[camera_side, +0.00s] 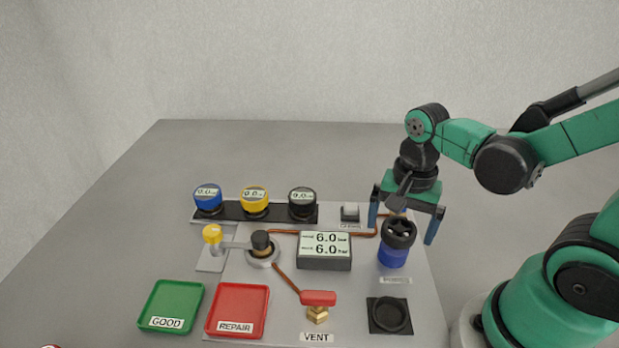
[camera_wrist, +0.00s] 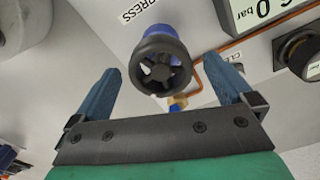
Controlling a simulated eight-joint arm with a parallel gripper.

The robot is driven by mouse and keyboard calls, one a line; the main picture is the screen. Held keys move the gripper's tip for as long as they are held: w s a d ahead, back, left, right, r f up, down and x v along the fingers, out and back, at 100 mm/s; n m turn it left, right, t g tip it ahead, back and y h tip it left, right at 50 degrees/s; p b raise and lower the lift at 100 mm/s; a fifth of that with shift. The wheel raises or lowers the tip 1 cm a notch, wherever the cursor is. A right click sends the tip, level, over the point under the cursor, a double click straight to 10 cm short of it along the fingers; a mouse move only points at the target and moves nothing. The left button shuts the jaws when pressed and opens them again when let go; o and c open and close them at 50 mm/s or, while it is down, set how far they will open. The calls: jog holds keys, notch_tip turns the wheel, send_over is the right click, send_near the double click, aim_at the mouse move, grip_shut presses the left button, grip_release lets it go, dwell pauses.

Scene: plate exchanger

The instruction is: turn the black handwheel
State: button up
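The black handwheel (camera_side: 398,232) sits on top of a blue cylindrical body (camera_side: 392,258) at the right of the grey panel. In the wrist view the handwheel (camera_wrist: 161,66) shows its spokes, with the blue body behind it. My gripper (camera_side: 402,228) is open, with its two blue fingers wide apart. In the side view the fingers hang either side of the handwheel and a little behind it. In the wrist view the gripper (camera_wrist: 168,78) has one finger left and one right of the wheel, with gaps on both sides. Nothing is held.
A pressure display (camera_side: 325,251) stands left of the handwheel. A red-handled vent valve (camera_side: 318,298) and a black round socket (camera_side: 390,315) are in front. Three gauges (camera_side: 254,200) stand on a strip at the back left. Green (camera_side: 171,303) and red (camera_side: 237,307) trays lie front left.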

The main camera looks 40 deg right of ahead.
aim_at(394, 224)
jog(key=shift+r, duration=0.15)
jog(key=shift+r, duration=2.7)
jog(key=shift+w+a+n+t, duration=0.2)
jog(key=shift+w+n+t, duration=0.35)
jog(key=shift+n, duration=0.55)
jog(key=w+n+t, duration=0.1)
jog(key=n+t, duration=0.1)
jog(key=n, duration=0.1)
jog(key=w+a+r+n+t, duration=0.1)
jog(key=w+n+t, duration=0.1)
jog(key=n, duration=0.2)
jog(key=w+a+r+n+t, duration=0.1)
jog(key=n+t, duration=0.1)
jog(key=n, duration=0.2)
jog(key=shift+w+a+r, duration=0.1)
jog(key=shift+w+r, duration=0.05)
jog(key=shift+w, duration=0.1)
